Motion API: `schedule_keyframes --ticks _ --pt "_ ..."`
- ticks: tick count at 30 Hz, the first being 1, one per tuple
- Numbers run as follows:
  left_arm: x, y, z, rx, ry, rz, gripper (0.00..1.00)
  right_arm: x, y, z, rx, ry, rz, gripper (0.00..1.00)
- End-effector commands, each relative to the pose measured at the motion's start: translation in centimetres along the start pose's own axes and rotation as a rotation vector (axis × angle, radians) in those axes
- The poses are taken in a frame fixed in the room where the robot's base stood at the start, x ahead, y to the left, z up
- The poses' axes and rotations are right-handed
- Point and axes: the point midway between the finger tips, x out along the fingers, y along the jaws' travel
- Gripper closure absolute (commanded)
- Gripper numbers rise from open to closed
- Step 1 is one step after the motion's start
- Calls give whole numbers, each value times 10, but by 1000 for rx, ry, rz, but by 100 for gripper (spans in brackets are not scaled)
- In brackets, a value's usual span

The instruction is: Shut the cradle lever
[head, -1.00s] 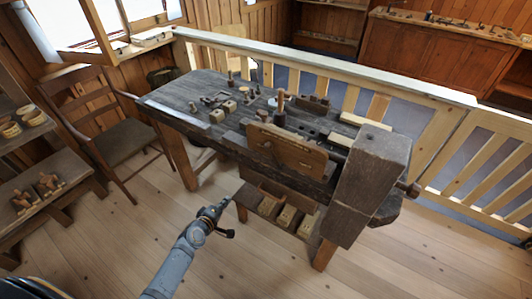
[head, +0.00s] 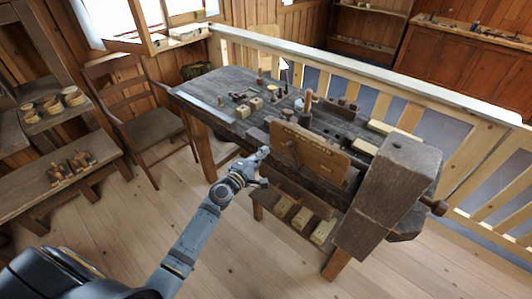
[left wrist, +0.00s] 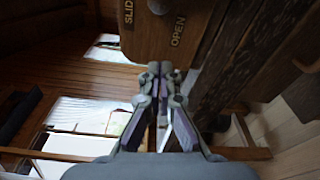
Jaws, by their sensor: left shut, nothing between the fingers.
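A brown wooden panel (head: 308,155) stands upright on the front side of the dark workbench. In the left wrist view the panel (left wrist: 200,28) shows the lettering "OPEN" and part of "SLID", with a dark round part (left wrist: 160,5) at the top edge. I cannot tell for certain which part is the cradle lever. My left gripper (head: 264,153) is in front of the bench, just left of the panel. In the left wrist view its fingers (left wrist: 160,68) are closed together and empty, close to the panel's edge; I cannot tell whether they touch it. My right gripper is out of view.
The workbench top (head: 215,85) carries small wooden blocks (head: 249,108) and an upright turned handle (head: 306,108). A big wooden block (head: 388,195) stands at its right end. A shelf below holds several blocks. A chair (head: 150,125) is at left; the front floor is clear.

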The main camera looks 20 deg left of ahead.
Motion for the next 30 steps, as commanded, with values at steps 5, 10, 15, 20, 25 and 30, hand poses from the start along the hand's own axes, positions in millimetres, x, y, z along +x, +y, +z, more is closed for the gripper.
schedule_keyframes --ticks 5,10,15,20,25,30 --pt "41 1 0 -2 0 2 100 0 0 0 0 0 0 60" --pt "76 0 0 -3 0 2 100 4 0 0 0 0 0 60" --pt "63 3 28 -3 -1 0 100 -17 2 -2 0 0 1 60" --pt "59 1 37 0 0 -1 100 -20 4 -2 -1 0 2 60" --pt "59 0 38 1 1 0 100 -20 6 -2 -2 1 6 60" --pt "59 0 38 1 1 0 100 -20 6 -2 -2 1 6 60"
